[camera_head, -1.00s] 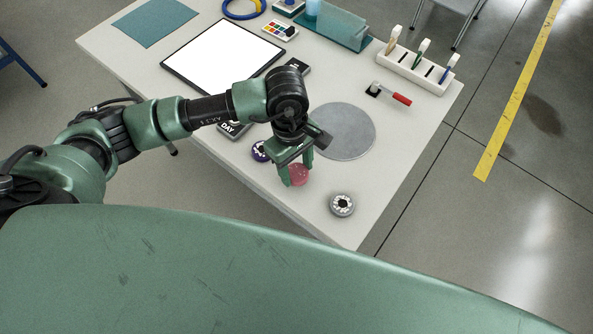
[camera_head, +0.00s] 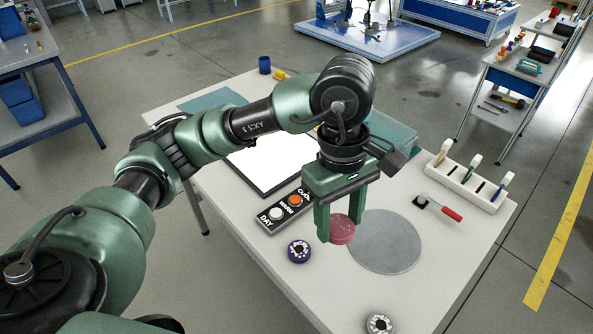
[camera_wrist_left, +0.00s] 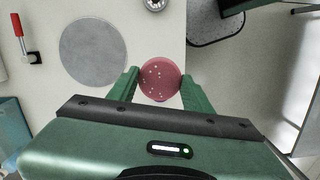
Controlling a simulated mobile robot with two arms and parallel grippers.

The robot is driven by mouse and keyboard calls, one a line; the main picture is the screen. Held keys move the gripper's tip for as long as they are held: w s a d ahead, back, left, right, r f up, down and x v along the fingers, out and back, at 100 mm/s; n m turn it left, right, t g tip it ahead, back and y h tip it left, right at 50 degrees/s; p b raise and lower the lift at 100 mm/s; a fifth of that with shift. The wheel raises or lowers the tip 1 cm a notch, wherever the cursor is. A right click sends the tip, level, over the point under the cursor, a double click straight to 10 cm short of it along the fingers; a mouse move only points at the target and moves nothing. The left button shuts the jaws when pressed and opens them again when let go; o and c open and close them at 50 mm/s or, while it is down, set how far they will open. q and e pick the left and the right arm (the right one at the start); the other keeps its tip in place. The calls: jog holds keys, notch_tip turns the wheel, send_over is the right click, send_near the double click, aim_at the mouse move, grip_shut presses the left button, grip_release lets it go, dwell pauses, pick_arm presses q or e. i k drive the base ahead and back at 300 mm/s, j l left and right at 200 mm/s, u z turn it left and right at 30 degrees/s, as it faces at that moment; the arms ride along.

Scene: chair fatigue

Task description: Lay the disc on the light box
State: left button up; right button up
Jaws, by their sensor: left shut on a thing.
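The disc (camera_head: 343,231) is round, pinkish red and speckled with pale dots. My left gripper (camera_head: 340,222) is shut on it, with one finger on each side. The disc also shows between the fingers in the left wrist view (camera_wrist_left: 160,78). It appears at the left rim of a grey round plate (camera_head: 388,243) in the head view; its height over the table is hard to tell. The light box (camera_head: 262,165) is a bright white panel with a dark frame, behind and left of the gripper and partly hidden by my left arm. My right gripper is not in view.
A switch box (camera_head: 286,210) with DAY lettering lies between the light box and gripper. A purple-ringed puck (camera_head: 299,250) and a grey puck (camera_head: 379,323) sit nearer me. A red-handled tool (camera_head: 440,207) and a white rack (camera_head: 465,185) stand right.

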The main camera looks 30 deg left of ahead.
aim_at(259, 154)
jog(key=i+j+z, duration=0.15)
jog(key=j, duration=0.45)
jog(key=i+j+z, duration=0.15)
jog(key=j, duration=0.5)
jog(key=i+j+z, duration=0.1)
jog(key=j, duration=0.55)
jog(key=i+j+z, duration=0.15)
jog(key=j, duration=0.5)
